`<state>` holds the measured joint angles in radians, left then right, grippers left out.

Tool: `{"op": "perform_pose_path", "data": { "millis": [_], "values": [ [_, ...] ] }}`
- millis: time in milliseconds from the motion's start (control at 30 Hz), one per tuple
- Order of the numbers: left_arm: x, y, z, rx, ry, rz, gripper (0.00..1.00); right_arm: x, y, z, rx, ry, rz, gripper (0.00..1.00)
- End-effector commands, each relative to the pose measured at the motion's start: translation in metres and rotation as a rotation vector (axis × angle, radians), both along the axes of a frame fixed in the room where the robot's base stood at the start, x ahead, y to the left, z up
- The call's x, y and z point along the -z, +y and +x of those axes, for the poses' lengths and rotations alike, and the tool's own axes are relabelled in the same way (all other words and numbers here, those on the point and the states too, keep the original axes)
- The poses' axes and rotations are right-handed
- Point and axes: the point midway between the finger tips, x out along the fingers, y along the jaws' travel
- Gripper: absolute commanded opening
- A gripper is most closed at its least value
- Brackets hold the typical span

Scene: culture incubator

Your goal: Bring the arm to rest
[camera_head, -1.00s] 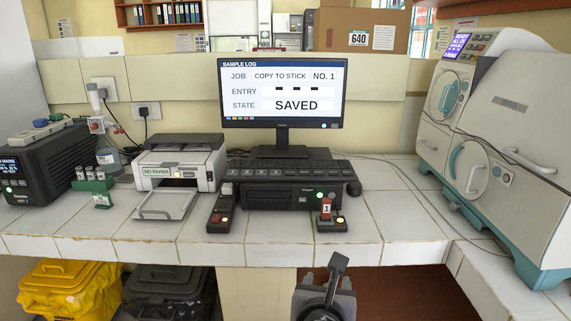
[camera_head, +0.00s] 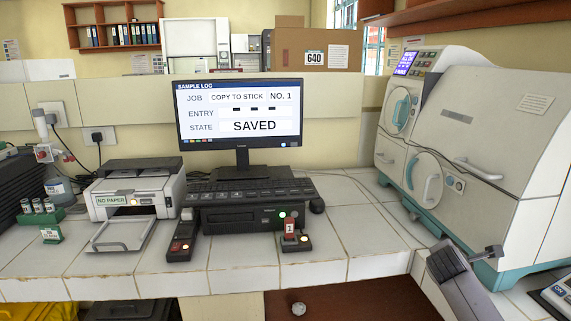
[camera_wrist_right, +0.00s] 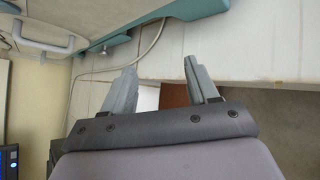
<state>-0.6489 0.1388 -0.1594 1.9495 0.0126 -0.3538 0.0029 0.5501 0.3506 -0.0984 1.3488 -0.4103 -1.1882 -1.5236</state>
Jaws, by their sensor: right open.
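My right gripper (camera_wrist_right: 163,82) is open and empty, its two grey fingers spread apart in the right wrist view. In the head view my right arm shows at the lower right, in front of the white incubator-like machine (camera_head: 465,130) and near the counter's edge. The gripper appears clear of the objects on the counter. My left gripper is not in view.
A white tiled counter (camera_head: 350,245) holds a monitor (camera_head: 240,115) reading "SAVED", a printer (camera_head: 135,190) marked "NO PAPER", and a red stick (camera_head: 290,229) marked 1, upright in a small dark dock. A keypad device (camera_head: 558,292) lies at the lower right corner.

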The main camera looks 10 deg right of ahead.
Motion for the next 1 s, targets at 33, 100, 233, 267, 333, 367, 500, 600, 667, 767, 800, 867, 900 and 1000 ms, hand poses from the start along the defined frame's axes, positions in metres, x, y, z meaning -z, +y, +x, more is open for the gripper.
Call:
{"op": "perform_pose_path", "data": {
  "millis": [33, 100, 233, 267, 333, 367, 500, 600, 667, 767, 800, 867, 900, 1000],
  "values": [
    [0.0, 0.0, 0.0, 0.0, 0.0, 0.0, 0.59, -0.003, 0.007, 0.009, 0.003, -0.101, 0.073, 0.59],
    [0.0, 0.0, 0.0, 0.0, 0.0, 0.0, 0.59, -0.007, 0.017, 0.022, 0.014, -0.246, 0.192, 0.59],
    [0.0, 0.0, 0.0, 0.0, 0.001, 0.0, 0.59, -0.019, 0.037, 0.043, 0.029, -0.5, 0.441, 0.59],
    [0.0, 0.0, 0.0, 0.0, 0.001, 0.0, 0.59, -0.023, 0.042, 0.047, 0.034, -0.555, 0.503, 0.59],
    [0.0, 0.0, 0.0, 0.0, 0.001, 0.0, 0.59, -0.031, 0.052, 0.056, 0.044, -0.679, 0.654, 0.59],
    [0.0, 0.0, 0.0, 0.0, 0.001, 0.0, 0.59, -0.035, 0.057, 0.059, 0.048, -0.729, 0.722, 0.59],
    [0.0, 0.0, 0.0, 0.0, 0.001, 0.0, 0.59, -0.055, 0.076, 0.072, 0.07, -0.928, 1.034, 0.59],
    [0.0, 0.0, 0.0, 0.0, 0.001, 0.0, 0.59, -0.068, 0.087, 0.077, 0.084, -1.032, 1.239, 0.59],
    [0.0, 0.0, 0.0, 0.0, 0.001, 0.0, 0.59, -0.076, 0.093, 0.079, 0.093, -1.084, 1.355, 0.59],
    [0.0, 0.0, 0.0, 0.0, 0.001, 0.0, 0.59, -0.089, 0.101, 0.081, 0.105, -1.156, 1.545, 0.59],
    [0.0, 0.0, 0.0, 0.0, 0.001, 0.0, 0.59, -0.095, 0.104, 0.082, 0.11, -1.18, 1.622, 0.59],
    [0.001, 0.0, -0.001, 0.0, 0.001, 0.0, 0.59, -0.064, 0.116, 0.069, 0.136, -1.133, 1.626, 0.59],
    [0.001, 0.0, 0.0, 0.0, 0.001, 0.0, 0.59, -0.049, 0.122, 0.062, 0.147, -1.11, 1.629, 0.59],
    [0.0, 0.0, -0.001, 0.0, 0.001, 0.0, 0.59, -0.013, 0.139, 0.04, 0.176, -1.051, 1.639, 0.59]
  ]
}}
